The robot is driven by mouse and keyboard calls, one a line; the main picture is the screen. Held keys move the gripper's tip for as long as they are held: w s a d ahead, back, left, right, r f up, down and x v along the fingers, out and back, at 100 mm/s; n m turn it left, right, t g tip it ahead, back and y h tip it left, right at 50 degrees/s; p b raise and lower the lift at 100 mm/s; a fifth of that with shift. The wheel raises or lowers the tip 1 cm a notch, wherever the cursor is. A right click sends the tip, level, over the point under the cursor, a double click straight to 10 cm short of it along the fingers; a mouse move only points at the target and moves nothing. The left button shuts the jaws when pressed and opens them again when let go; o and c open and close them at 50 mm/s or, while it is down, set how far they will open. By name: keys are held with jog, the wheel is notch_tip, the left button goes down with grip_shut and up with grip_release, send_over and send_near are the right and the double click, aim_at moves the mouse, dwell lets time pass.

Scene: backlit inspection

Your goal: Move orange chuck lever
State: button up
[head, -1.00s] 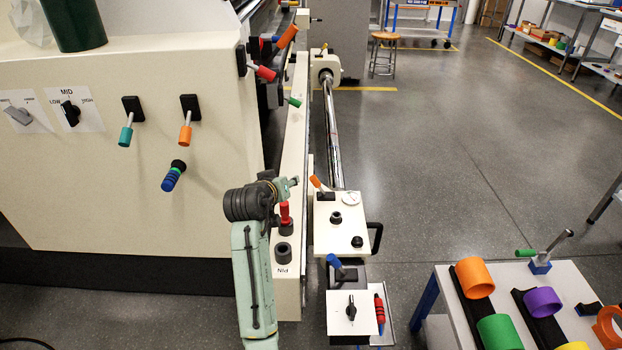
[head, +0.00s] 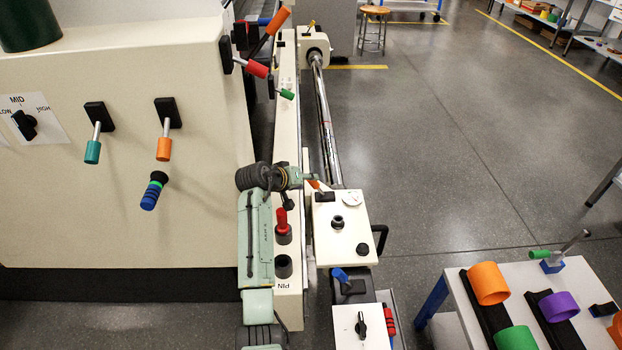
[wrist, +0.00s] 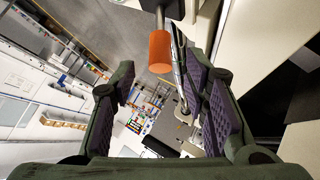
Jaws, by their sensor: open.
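An orange lever (head: 314,184) stands on a black base on the cream carriage box (head: 350,235). My gripper (head: 304,178) is right beside its left side in the head view and partly hides it. In the wrist view an orange cylindrical handle (wrist: 160,50) on a short metal stem hangs from a black base at the top edge. My gripper (wrist: 160,82) is open there, its purple-padded fingers apart on either side below the handle. The handle is not clasped. Whether the fingers touch it cannot be told.
A red-handled pin (head: 282,222) stands in a black holder just below my wrist. Other levers include an orange one (head: 164,148) and a teal one (head: 93,150) on the machine's front panel. A shiny rod (head: 327,120) runs behind the box.

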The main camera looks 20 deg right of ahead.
aim_at(316, 187)
jog(key=x, duration=0.4)
jog(key=shift+w+d+f, duration=0.2)
jog(key=shift+d+f, duration=0.05)
jog(key=shift+f, duration=0.05)
grip_shut()
dwell(0.3)
dwell(0.3)
